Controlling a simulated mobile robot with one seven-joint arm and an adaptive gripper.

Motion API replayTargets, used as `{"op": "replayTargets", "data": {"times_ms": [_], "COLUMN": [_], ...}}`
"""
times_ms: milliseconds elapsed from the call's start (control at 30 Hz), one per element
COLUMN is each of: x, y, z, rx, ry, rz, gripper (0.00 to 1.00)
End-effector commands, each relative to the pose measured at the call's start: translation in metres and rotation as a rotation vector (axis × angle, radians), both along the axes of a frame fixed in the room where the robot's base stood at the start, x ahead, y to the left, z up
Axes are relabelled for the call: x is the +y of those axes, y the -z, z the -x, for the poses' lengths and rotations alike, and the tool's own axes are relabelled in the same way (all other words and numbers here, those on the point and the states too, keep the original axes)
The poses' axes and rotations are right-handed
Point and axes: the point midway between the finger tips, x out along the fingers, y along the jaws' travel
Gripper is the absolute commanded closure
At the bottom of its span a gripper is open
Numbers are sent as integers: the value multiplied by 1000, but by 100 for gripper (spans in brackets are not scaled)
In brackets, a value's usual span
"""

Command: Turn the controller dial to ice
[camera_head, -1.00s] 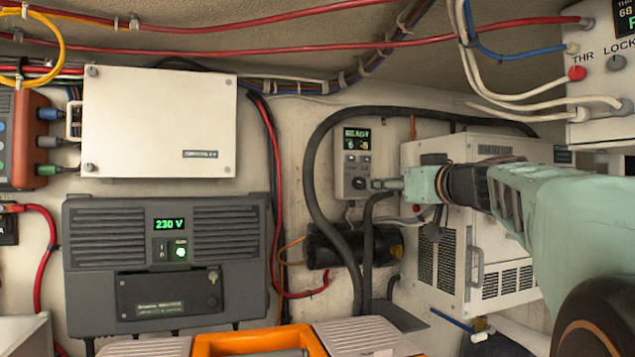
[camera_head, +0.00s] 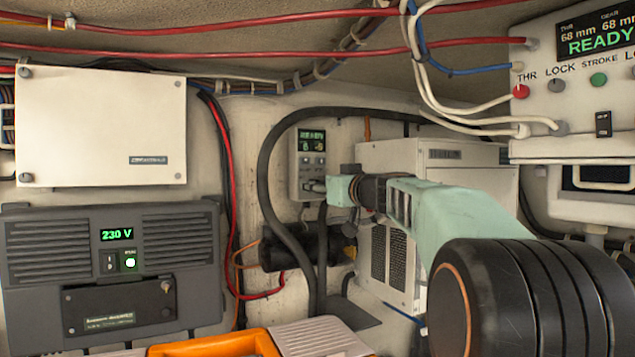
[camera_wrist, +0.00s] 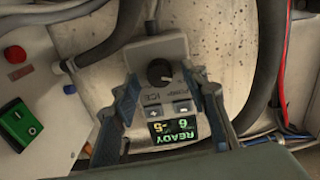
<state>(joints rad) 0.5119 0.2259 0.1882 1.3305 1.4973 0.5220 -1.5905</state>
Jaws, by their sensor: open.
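The controller (camera_head: 307,172) is a pale grey box on the wall with a lit green and yellow display. In the wrist view it (camera_wrist: 165,107) appears upside down, with READY, -5 and 6 on the screen and two small buttons. Its black round dial (camera_wrist: 160,73) has a small light mark, and an ICE label shows between dial and buttons. My gripper (camera_wrist: 161,76) is open, one blue-grey finger on each side of the dial, apparently not pressing on it.
A thick black hose (camera_head: 266,190) loops left of the controller. A white vented cabinet (camera_head: 395,250) stands to its right. A grey 230 V unit (camera_head: 110,270) and white box (camera_head: 100,125) are at left. A READY panel (camera_head: 570,100) hangs upper right, with loose cables beside it.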

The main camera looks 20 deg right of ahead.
Motion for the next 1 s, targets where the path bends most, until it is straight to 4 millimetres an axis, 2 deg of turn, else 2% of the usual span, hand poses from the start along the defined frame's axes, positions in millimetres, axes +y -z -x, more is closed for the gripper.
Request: {"op": "replayTargets", "data": {"times_ms": [233, 600, 1000], "x": [0, 0, 0], "y": [0, 0, 2], "z": [0, 0, 0], "rx": [0, 0, 16], "ry": [0, 0, 0], "rz": [0, 0, -80], "gripper": [62, 100, 100]}}
